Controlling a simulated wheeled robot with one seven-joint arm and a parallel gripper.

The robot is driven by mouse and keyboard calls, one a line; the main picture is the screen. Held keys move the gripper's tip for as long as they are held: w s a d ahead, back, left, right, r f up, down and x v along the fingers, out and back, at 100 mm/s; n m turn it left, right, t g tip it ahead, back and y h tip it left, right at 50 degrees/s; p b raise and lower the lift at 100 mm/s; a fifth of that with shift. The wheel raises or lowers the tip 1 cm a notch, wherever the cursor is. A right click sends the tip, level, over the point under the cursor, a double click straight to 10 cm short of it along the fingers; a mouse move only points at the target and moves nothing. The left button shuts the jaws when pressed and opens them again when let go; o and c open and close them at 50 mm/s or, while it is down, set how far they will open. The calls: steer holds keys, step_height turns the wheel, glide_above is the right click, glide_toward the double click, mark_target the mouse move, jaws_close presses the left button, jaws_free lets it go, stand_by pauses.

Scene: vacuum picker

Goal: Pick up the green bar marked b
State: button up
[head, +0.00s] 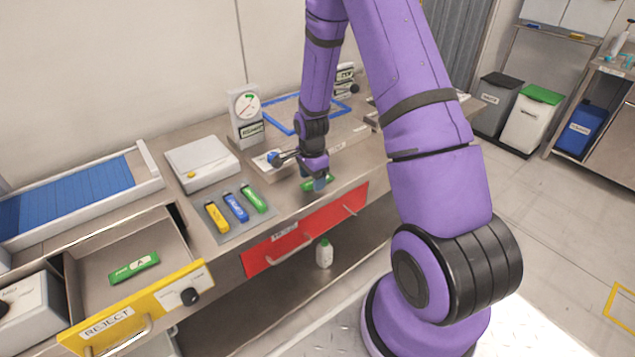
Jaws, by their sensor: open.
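A green bar (308,187) lies on the bench top near its front edge, directly below my gripper (320,184). The gripper partly covers it, and its letter cannot be read. The gripper points down, open, with its tip at or just above the bar; whether it touches cannot be told. Another green bar (134,267), with a white label that seems to read A, lies in the open drawer marked REJECT (135,312). A third green bar (254,199) lies on a grey mat (238,225) beside a blue bar (236,207) and a yellow bar (216,217).
A white scale-like box (203,165) and a dial gauge (247,108) stand behind the mat. A blue-framed tray (290,122) lies behind my gripper. A red drawer front (305,230) is below the bench edge. A blue conveyor (70,195) is at left.

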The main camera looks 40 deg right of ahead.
steer(key=shift+f, duration=0.45)
steer(key=c, duration=1)
steer(key=shift+r, duration=0.1)
